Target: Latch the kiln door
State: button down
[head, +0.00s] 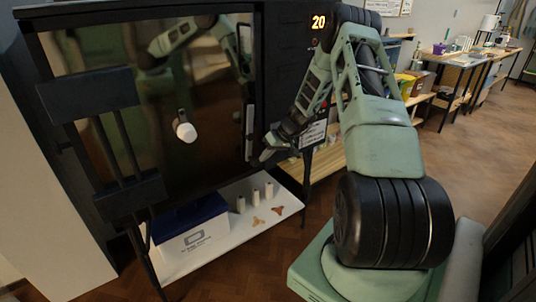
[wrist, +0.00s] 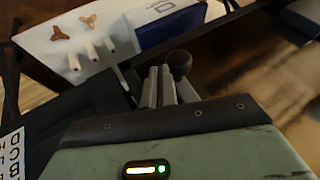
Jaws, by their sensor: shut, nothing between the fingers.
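The kiln door (head: 215,110) is a large dark, glossy panel at the left of the head view. It looks closed or nearly so; I cannot tell whether it is flush. A white round knob (head: 184,130) sticks out from its middle. A pale upright latch piece (head: 250,125) is at the door's right edge. My gripper (head: 268,150) is shut and empty, just right of that edge and near its lower end. In the wrist view my gripper (wrist: 160,75) has its fingers together beside a dark ball-ended lever (wrist: 181,63). I cannot tell whether they touch.
The kiln body with a lit display (head: 318,22) stands behind my arm. Below the door, a white shelf (head: 215,252) holds a blue and white box (head: 190,228), several white posts (head: 255,195) and brown three-armed stilts (head: 277,210). Open wooden floor lies right.

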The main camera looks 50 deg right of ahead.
aim_at(253, 162)
jog(key=shift+w+a+f+y+b, duration=0.1)
jog(key=shift+a+f+y+b, duration=0.2)
jog(key=shift+y+b, duration=0.35)
jog(key=a+y+b, duration=0.1)
jog(key=b, duration=0.1)
jog(key=a+m+t+y+b, duration=0.1)
jog(key=y+b, duration=0.1)
jog(key=a+t+y+b, duration=0.1)
jog(key=b, duration=0.1)
jog(key=shift+w+a+f+m+y+b, duration=0.25)
jog(key=shift+w+f+m+y+b, duration=0.05)
jog(key=shift+w+f+y+b, duration=0.1)
jog(key=shift+w+a+r+m+t+y+b, duration=0.1)
jog(key=shift+a+r+m+t+y+b, duration=0.1)
jog(key=shift+a+t+y+b, duration=0.3)
jog(key=shift+w+a+r+m+t+y+b, duration=0.1)
jog(key=shift+a+r+m+t+y+b, duration=0.1)
jog(key=shift+a+t+y+b, duration=0.25)
jog(key=shift+w+a+r+m+t+y+b, duration=0.15)
jog(key=shift+a+r+m+t+y+b, duration=0.2)
jog(key=shift+a+r+m+t+y, duration=0.45)
jog(key=shift+w+a+r+m+t+y+b, duration=0.15)
jog(key=shift+a+r+m+t+y+b, duration=0.2)
jog(key=shift+t+y, duration=0.5)
jog(key=shift+w+a+r+m+t+y+b, duration=0.15)
jog(key=shift+a+r+m+t+y+b, duration=0.15)
jog(key=shift+a+r+m+t+y, duration=0.6)
jog(key=shift+d+f+g+y, duration=0.2)
jog(key=shift+d+g+y, duration=0.1)
jog(key=shift+d+y, duration=0.05)
